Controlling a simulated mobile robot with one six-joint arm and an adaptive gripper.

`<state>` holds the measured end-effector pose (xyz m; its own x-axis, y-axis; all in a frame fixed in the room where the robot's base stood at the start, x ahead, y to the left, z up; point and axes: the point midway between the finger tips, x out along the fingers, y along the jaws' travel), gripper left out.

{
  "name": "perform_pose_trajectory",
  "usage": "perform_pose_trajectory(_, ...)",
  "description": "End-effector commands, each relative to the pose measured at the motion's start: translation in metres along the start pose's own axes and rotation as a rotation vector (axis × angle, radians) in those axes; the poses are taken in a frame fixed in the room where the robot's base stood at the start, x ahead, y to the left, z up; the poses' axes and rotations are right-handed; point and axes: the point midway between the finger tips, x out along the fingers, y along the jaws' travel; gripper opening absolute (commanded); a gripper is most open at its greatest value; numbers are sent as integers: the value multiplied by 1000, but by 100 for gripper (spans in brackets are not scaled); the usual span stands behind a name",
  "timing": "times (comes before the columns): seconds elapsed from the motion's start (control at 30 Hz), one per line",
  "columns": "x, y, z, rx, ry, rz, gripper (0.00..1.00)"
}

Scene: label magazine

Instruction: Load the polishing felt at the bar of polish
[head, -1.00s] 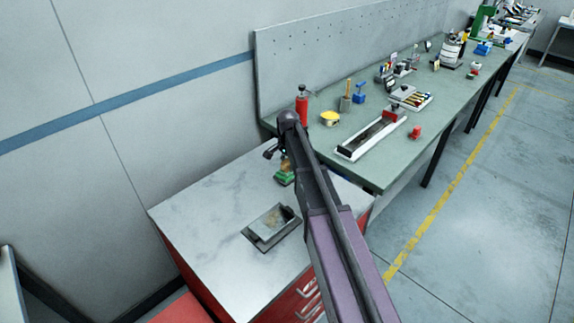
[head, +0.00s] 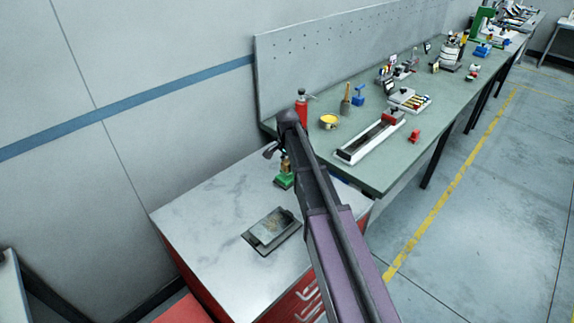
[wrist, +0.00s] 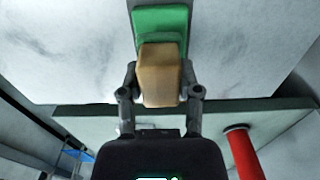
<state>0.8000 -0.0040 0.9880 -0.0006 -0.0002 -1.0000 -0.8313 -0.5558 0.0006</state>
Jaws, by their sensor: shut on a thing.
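My gripper (wrist: 160,76) is shut on a tan block, which looks like the polishing felt (wrist: 160,72), with one finger on each side. The green bar of polish (wrist: 161,20) lies on the pale cabinet top just beyond the felt in the wrist view. The felt's far end overlaps the green bar's near part there; I cannot tell whether they touch. In the head view the green bar (head: 284,181) shows below my gripper (head: 284,160), and my arm hides most of the felt and fingers.
A dark tray with a grey plate (head: 272,231) sits on the cabinet top (head: 205,215). The green bench (head: 385,172) behind holds a red bottle (head: 301,108), a yellow tin (head: 329,121) and a long white-edged tray (head: 345,154). The cabinet's left part is clear.

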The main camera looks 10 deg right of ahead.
Motion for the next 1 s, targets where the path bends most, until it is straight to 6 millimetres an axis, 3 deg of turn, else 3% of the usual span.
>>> perform_pose_trajectory(0.7, -44, 0, 0, 0, 0, -1, 6)
perform_pose_trajectory(1.0, -49, 0, 0, 0, 0, -1, 6)
